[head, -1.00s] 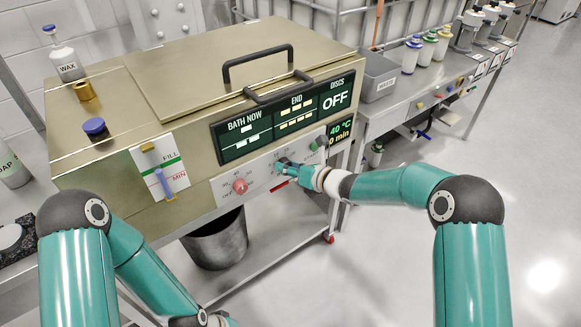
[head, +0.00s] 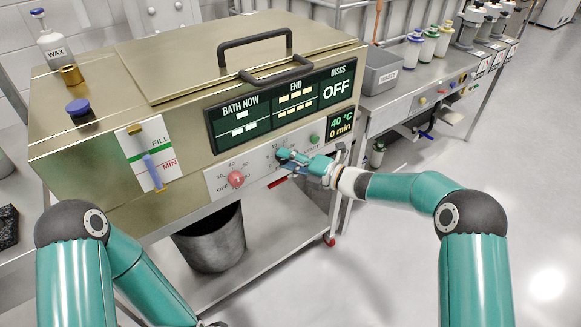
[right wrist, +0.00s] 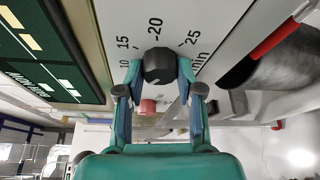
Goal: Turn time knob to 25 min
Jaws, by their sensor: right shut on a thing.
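The time knob (right wrist: 160,66) is a dark, faceted knob on the white panel, with printed marks 10, 15, 20 and 25 min around it in the right wrist view. My right gripper (right wrist: 161,78) has its two fingers on either side of the knob and is shut on it. In the head view, the right gripper (head: 290,158) is at the front panel and mostly covers the knob. I cannot make out the knob's pointer. The display (head: 341,127) reads 40 °C and 0 min. My left gripper is out of view, below the bottom edge.
A red knob (head: 236,179) is left of the time knob, and a green start button (head: 314,139) is to its right. A dark screen (head: 285,105) above reads OFF under DISCS. A grey bin (head: 212,240) stands below. A red handle (right wrist: 285,40) shows in the right wrist view.

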